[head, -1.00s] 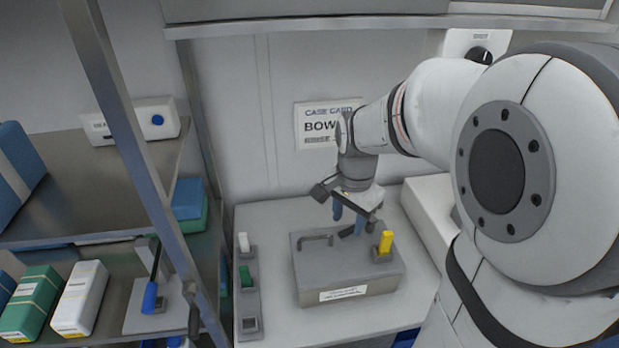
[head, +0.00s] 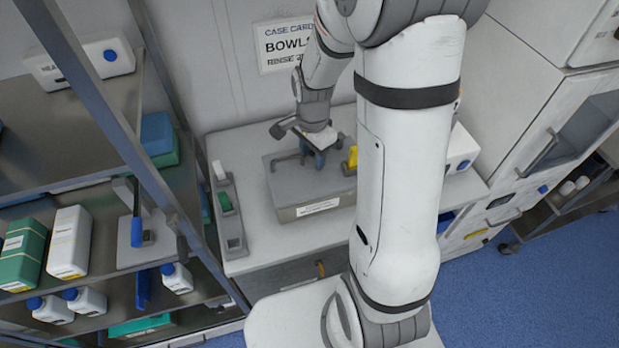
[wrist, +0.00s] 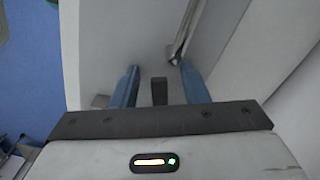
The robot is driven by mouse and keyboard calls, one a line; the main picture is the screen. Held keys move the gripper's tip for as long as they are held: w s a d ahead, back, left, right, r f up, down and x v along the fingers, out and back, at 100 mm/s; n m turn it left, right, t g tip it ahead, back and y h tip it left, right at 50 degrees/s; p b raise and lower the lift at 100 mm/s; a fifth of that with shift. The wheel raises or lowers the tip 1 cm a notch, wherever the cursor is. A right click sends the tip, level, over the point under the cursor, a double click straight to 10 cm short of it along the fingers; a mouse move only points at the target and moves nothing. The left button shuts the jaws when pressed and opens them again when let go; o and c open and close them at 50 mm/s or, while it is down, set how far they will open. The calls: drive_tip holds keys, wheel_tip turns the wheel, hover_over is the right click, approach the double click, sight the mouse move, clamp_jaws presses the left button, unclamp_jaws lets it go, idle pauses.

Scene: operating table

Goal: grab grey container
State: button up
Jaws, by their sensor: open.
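A grey box-shaped container (head: 325,188) with a white label on its front stands on the light table. A bent handle lies on its top at the left, and a yellow piece (head: 352,157) stands at its right end. My gripper (head: 317,158) points down at the container's top, with its blue fingers apart. In the wrist view, my gripper (wrist: 160,88) is open, with a dark grey block between the fingers. I cannot tell whether that block is part of the container. My arm hides some of the container's right side in the head view.
A narrow holder (head: 229,222) with white and green pieces stands left of the container. A metal shelf rack with boxes and bottles fills the left. A white cabinet (head: 540,110) stands at the right. Bare table lies in front of the container.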

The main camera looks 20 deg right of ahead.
clamp_jaws()
idle(0.4)
drive_tip(key=shift+r, duration=0.1)
idle(0.9)
